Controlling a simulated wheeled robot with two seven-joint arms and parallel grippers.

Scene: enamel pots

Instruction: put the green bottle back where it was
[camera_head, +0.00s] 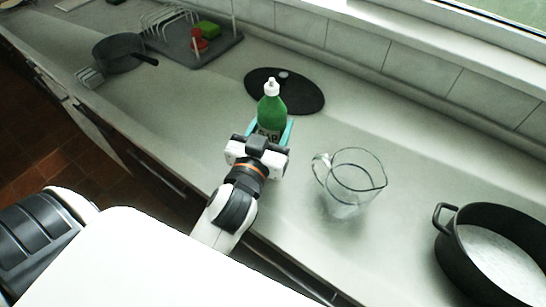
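The green bottle (272,108) has a white cap and pale lettering low on its front. It is upright, at the front edge of a dark oval board in the picture. My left gripper (270,130) comes up from below, with a teal finger on each side of the bottle's lower part. It appears shut on the bottle. The bottle's base is hidden by the gripper, so I cannot tell whether it touches the counter. My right gripper is not in view.
The dark oval board (305,97) lies behind the bottle. A glass jug (352,182) stands to the right, and a black pot (455,262) at far right. A dark pan (118,54) and a dish rack (168,24) are at upper left. The counter left of the bottle is clear.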

